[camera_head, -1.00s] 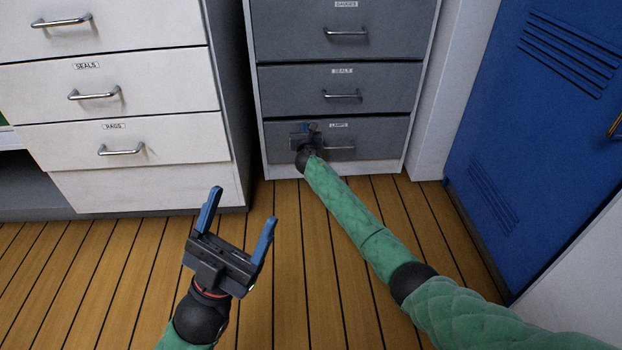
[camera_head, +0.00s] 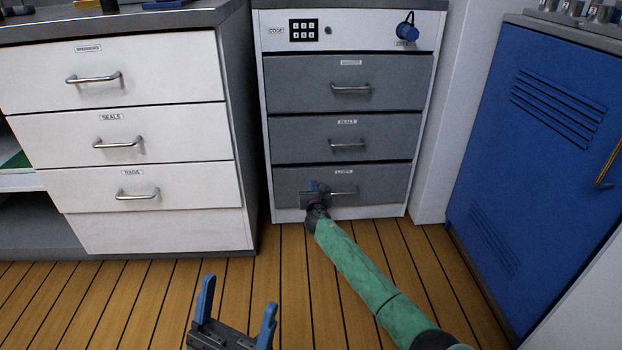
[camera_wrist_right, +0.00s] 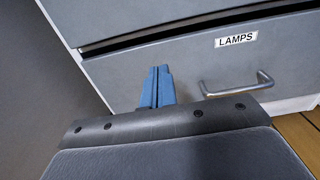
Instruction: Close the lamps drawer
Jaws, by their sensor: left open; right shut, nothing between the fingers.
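The lamps drawer (camera_head: 382,184) is the bottom grey drawer of the middle cabinet, with a bar handle (camera_head: 344,192). In the head view its front looks nearly flush with the drawers above. In the right wrist view the LAMPS drawer front (camera_wrist_right: 190,60) has a dark gap along its top edge. My right gripper (camera_head: 314,186) is shut and empty at the drawer front, left of the handle. Its blue fingers (camera_wrist_right: 157,75) point at the front; I cannot tell if they touch it. My left gripper (camera_head: 237,297) is open and empty above the floor, low in the head view.
Two grey drawers stand above, under a panel with a keypad (camera_head: 303,30) and a blue knob (camera_head: 407,31). A white drawer cabinet (camera_head: 165,140) stands left, a blue locker (camera_head: 530,150) right. The wooden floor (camera_head: 130,300) in front is clear.

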